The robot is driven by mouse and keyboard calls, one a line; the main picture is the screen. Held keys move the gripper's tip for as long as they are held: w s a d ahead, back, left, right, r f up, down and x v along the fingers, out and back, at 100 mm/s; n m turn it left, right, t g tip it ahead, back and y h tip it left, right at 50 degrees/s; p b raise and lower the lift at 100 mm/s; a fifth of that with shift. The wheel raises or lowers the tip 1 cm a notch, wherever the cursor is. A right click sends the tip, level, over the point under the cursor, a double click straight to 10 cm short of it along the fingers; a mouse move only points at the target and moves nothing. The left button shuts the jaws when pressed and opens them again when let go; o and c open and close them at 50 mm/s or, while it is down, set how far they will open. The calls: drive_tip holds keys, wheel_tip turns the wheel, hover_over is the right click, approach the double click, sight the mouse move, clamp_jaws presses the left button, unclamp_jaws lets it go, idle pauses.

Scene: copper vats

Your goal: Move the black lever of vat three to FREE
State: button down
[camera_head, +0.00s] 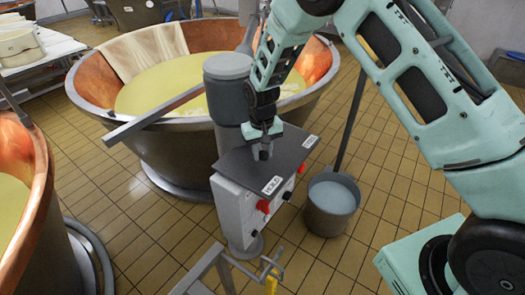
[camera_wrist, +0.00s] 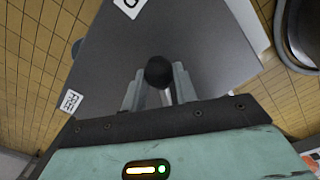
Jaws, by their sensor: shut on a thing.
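The black lever (camera_wrist: 159,72) shows as a round black knob in the wrist view, between the two fingertips of my gripper (camera_wrist: 158,88). My gripper (camera_head: 264,150) is shut on it over the dark top plate (camera_head: 238,162) of a grey control box (camera_head: 236,212). A white FREE label (camera_wrist: 70,102) is at the plate's left edge in the wrist view. A second label (camera_wrist: 130,5) is cut off at the top. In the head view one label (camera_head: 272,185) seems to read HOLD. The lever's stalk is hidden. No vat number is readable.
A copper vat (camera_head: 92,82) with yellow liquid stands behind the box, and another (camera_head: 25,165) at left. A grey column (camera_head: 229,95) with a bar rises behind the plate. A bucket (camera_head: 331,205) stands right of the box. Red knobs (camera_head: 263,206) are on the box front.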

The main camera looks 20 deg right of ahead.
drive_tip(key=shift+d, duration=0.1)
drive_tip(key=shift+w+d+n+b, duration=0.1)
drive_tip(key=shift+d+n+b, duration=0.25)
drive_tip(key=shift+d+n, duration=0.85)
drive_tip(key=w+d+n, duration=0.1)
drive_tip(key=d+n, duration=0.1)
drive_tip(key=w+d+n, duration=0.1)
drive_tip(key=d+n, duration=0.1)
drive_tip(key=w+d+n, duration=0.1)
drive_tip(key=d+n, duration=0.1)
drive_tip(key=n, duration=0.1)
drive_tip(key=shift+w+d+b, duration=0.1)
drive_tip(key=shift+w+b, duration=0.2)
drive_tip(key=shift+w, duration=0.1)
drive_tip(key=shift+w+d+n, duration=0.65)
drive_tip(key=shift+w+n, duration=0.3)
drive_tip(key=shift+n, duration=0.25)
drive_tip(key=shift+w+d+n, duration=0.2)
drive_tip(key=shift+w+n, duration=0.3)
drive_tip(key=shift+n, duration=0.1)
drive_tip(key=shift+w+d+n, duration=0.2)
drive_tip(key=shift+w+n, duration=0.3)
drive_tip(key=shift+n, duration=0.1)
drive_tip(key=c, duration=1.1)
unclamp_jaws()
